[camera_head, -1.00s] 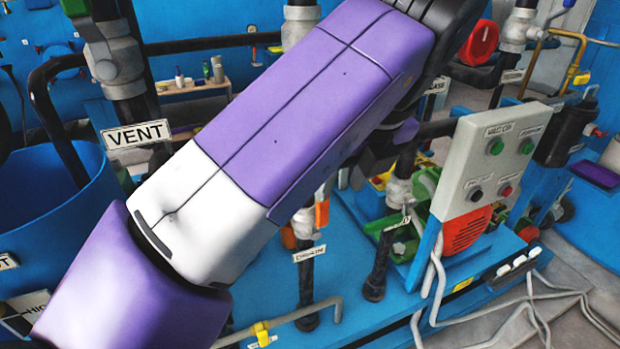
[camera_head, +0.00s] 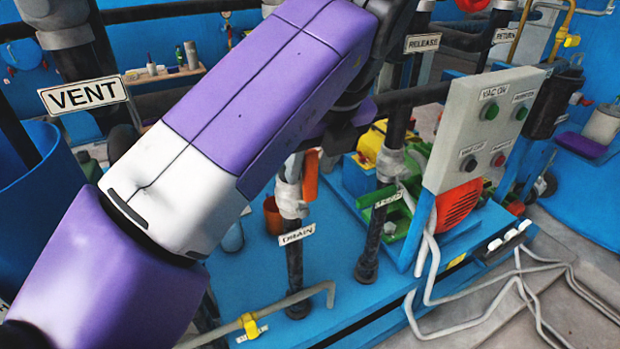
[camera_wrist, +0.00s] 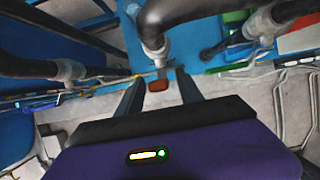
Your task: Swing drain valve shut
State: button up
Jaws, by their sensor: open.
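The drain valve (camera_head: 291,198) is a grey fitting on a dark upright pipe, above a white DRAIN label (camera_head: 297,235). Its orange handle (camera_head: 311,177) stands roughly upright beside the pipe in the head view, its upper part close to my arm. In the wrist view, my gripper (camera_wrist: 158,82) is open, with its two dark fingers apart. A small orange-red piece (camera_wrist: 158,86), which looks like the handle's end, shows between the fingertips below a grey fitting (camera_wrist: 155,46). I cannot tell whether the fingers touch it. In the head view my arm hides my fingers.
A grey control panel (camera_head: 488,130) with green and red buttons stands right of the valve. Another valve (camera_head: 390,165) on a dark pipe is between them. A VENT label (camera_head: 84,96) and blue vessel (camera_head: 40,185) are at left. Hoses (camera_head: 520,285) cross the floor.

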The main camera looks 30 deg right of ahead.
jog(key=shift+w+f, duration=0.15)
jog(key=shift+f, duration=0.15)
grip_shut()
dwell(1.3)
